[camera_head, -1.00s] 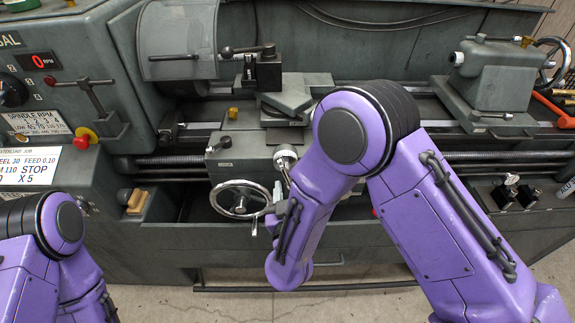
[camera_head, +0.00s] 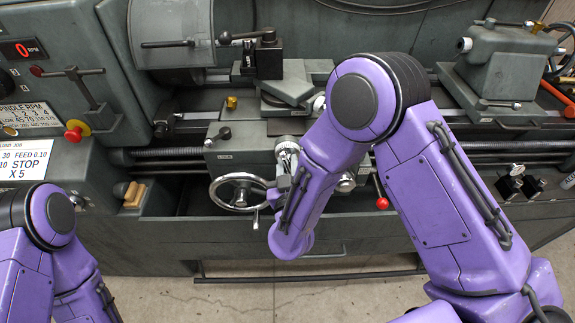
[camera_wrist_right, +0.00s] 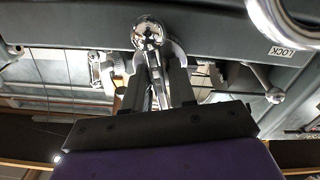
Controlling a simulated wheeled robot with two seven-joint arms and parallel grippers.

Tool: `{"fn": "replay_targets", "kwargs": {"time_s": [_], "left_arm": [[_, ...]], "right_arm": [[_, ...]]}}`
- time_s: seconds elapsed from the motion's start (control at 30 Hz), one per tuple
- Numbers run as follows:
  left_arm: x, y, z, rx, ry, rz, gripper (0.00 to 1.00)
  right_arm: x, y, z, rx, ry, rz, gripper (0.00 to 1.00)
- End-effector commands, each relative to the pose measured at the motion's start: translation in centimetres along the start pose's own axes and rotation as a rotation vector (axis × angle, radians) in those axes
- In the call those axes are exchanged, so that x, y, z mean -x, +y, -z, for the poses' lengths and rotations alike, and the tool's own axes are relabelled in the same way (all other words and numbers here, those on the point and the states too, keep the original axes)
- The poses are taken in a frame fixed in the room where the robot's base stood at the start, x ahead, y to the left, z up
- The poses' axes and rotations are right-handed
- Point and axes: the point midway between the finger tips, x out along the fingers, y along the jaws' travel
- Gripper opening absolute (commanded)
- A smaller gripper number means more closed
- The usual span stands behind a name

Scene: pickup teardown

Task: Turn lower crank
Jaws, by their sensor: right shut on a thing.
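The lower crank (camera_head: 288,148) is a bright metal part on the front of the lathe carriage (camera_head: 235,150), just right of the spoked handwheel. My right arm covers part of it. In the right wrist view a shiny ball knob on a slim metal handle (camera_wrist_right: 148,33) stands at the fingertips. My right gripper (camera_wrist_right: 157,72) has its two dark fingers on either side of that handle and is shut on it. In the head view this gripper (camera_head: 284,182) is small and partly hidden by my forearm. My left arm shows at the lower left, but its gripper is out of view.
The spoked handwheel (camera_head: 240,192) is close left of my right gripper. A red-knobbed lever (camera_head: 382,203) stands right of my forearm. The tool post (camera_head: 268,58) and tailstock (camera_head: 490,62) are above. Bare floor (camera_head: 230,295) lies in front of the lathe.

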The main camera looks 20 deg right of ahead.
Motion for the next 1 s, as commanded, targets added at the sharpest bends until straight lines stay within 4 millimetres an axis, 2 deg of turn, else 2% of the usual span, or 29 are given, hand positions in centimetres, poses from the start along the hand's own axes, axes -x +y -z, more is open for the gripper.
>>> {"fn": "replay_targets", "kwargs": {"time_s": [0.7,1.0], "left_arm": [[-1.1,0.1,-0.4,0.000,0.000,0.000,0.00],[-1.2,0.1,-0.5,0.000,0.000,0.000,0.00]], "right_arm": [[0.0,-0.2,-0.1,-0.413,-0.002,0.001,0.00],[0.0,-0.1,0.0,-0.487,-0.001,0.001,0.00]]}}
